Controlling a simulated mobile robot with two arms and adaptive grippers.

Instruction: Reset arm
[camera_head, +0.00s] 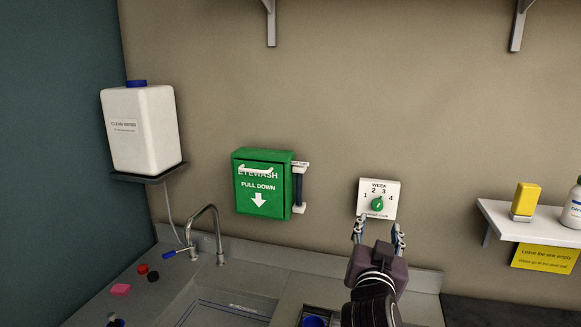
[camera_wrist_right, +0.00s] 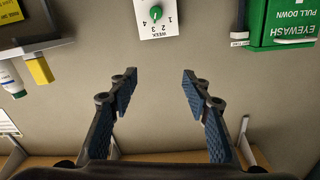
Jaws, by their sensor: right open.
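My right gripper (camera_head: 379,232) is raised in front of the back wall, just below the white week dial (camera_head: 379,199) with its green knob (camera_head: 377,204). Its two fingers are spread with nothing between them. The right wrist view shows the same open fingers (camera_wrist_right: 158,80), with bare wall beyond them and the dial (camera_wrist_right: 158,17) upside down past the tips. The gripper is apart from the knob.
A green eyewash box (camera_head: 262,184) hangs left of the dial. A clean-water container (camera_head: 143,130) stands on a bracket above the tap (camera_head: 215,232) and sink (camera_head: 228,308). A shelf (camera_head: 515,222) holds a yellow item (camera_head: 525,200) and a bottle. Pink, red and black items lie on the counter.

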